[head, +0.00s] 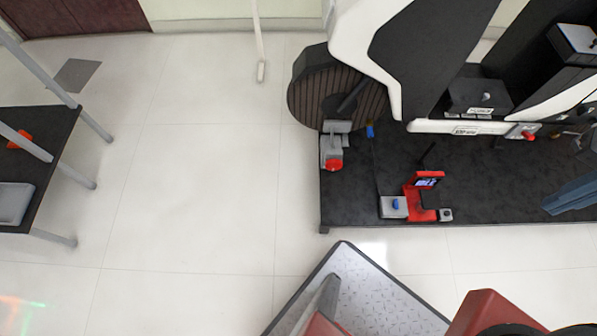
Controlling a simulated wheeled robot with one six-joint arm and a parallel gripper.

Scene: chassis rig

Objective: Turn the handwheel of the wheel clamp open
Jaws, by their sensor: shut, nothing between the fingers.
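The wheel clamp (336,143) is a small grey device on the left end of the dark rig platform, just below the large black ridged wheel (318,88). A round red part (334,166), which looks like its handwheel, sits on its near side. Both are small here, and I cannot tell how far the clamp is turned. I cannot make out my gripper in the head view. Nothing of mine is seen touching the clamp.
A red bracket with a small screen (426,181) and a grey box with a blue knob (393,206) stand on the platform (345,210). A blue-grey part (572,195) lies at the right edge. A dark table (50,130) stands at left. The pale floor between is clear.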

